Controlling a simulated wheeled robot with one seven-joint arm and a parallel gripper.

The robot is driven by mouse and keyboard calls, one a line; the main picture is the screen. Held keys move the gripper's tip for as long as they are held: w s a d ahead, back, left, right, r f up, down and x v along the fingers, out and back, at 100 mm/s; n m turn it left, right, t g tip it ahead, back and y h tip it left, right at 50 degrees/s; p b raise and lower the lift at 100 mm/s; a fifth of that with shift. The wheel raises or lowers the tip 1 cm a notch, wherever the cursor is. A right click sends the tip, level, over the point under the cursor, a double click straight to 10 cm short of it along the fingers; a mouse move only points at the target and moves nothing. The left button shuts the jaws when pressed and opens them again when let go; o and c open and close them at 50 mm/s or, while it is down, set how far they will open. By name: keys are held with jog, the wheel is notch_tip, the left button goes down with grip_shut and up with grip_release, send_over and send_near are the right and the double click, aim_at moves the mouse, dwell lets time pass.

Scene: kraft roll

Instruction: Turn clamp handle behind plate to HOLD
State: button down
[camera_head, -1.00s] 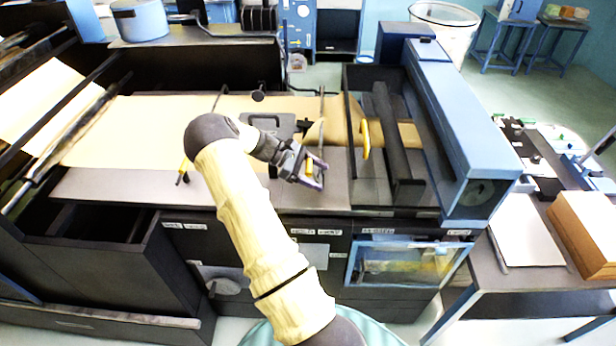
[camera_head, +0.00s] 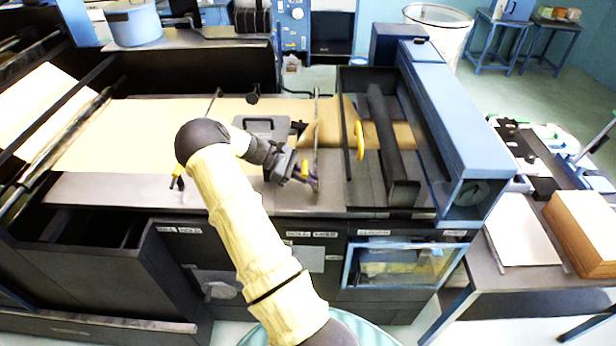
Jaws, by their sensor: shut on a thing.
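A yellow-ended clamp handle (camera_head: 305,167) stands at the right end of the brown paper web, beside a thin upright plate (camera_head: 317,125). My gripper (camera_head: 304,177) is at this handle and shut on it, with its dark jaws pointing right, close to the plate. The jaws hide part of the handle and its pivot, so its exact angle is unclear.
The brown paper web (camera_head: 130,130) runs across the machine bed. A yellow ring-like part (camera_head: 360,141) and a dark roller (camera_head: 388,135) stand right of the plate. A blue housing (camera_head: 455,120) closes the right end. A grey frame with a handle (camera_head: 262,124) lies behind my wrist.

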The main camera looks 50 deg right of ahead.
jog(key=shift+d+r, duration=0.25)
jog(key=shift+r, duration=0.2)
jog(key=c, duration=1.6)
grip_release()
jog(key=shift+s, duration=0.1)
jog(key=o, duration=0.7)
jog(key=shift+s+a, duration=0.1)
jog(key=shift+a, duration=0.05)
jog(key=o, duration=0.7)
jog(key=shift+f, duration=0.2)
jog(key=shift+c, duration=0.2)
jog(key=shift+a, duration=0.1)
jog(key=shift+w+a, duration=0.15)
jog(key=shift+w, duration=0.25)
jog(key=b+v, duration=0.5)
jog(key=v, duration=1.1)
jog(key=shift+w+r, duration=0.3)
jog(key=shift+a, duration=0.1)
jog(key=shift+c, duration=0.4)
